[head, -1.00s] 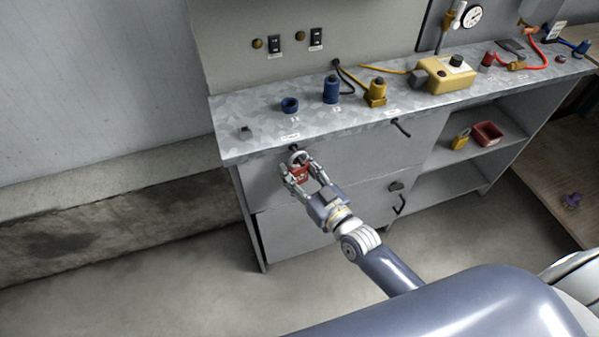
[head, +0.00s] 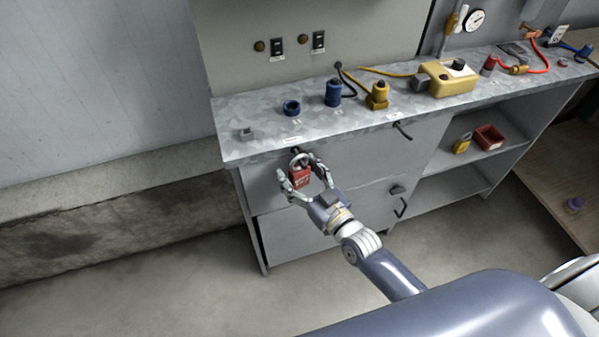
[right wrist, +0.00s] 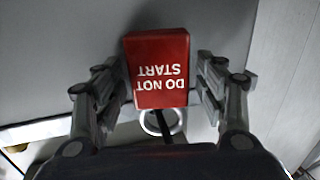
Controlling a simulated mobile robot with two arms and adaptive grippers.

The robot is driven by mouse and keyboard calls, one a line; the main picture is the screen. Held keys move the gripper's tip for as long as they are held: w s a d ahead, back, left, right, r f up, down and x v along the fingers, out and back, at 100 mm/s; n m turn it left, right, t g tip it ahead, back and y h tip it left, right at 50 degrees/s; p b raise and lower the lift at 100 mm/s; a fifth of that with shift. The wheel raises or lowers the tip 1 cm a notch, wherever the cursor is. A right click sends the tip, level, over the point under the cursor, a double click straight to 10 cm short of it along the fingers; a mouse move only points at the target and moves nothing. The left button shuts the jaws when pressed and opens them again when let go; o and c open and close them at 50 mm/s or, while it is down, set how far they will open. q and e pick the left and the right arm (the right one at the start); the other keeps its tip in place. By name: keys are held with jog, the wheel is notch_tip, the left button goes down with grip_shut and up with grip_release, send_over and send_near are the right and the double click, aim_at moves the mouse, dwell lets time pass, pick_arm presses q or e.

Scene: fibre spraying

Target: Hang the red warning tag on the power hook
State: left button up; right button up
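The red warning tag (head: 300,176), lettered "DO NOT START", is at the cabinet front just below the counter's front edge. Its pale ring shows above it in the head view, at the dark power hook (head: 296,151). In the right wrist view the tag (right wrist: 157,70) shows between my fingers, with the ring (right wrist: 152,123) around the dark hook (right wrist: 172,128). My right gripper (head: 301,171) is open around the tag, with a gap on each side between fingers and tag. My left gripper is not in view.
Another hook (head: 402,130) and a drawer handle are to the right.

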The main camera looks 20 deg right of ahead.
jog(key=v, duration=1.2)
jog(key=s+d+f+g+h, duration=0.1)
jog(key=s+d+f+g, duration=0.15)
jog(key=f, duration=0.85)
jog(key=s+d+f+g+h, duration=0.1)
jog(key=s+f+g, duration=0.25)
jog(key=f, duration=0.65)
jog(key=s+d+f+g+h, duration=0.2)
jog(key=s+f, duration=0.2)
jog(key=f, duration=0.7)
jog(key=s+f+g, duration=0.4)
jog(key=s+f, duration=0.3)
jog(key=s, duration=0.5)
jog(key=s+f+m+g+h, duration=0.1)
jog(key=s+f+g, duration=0.3)
jog(key=s+f, duration=0.4)
jog(key=s, duration=0.4)
jog(key=shift+f, duration=0.2)
jog(key=shift+a, duration=0.15)
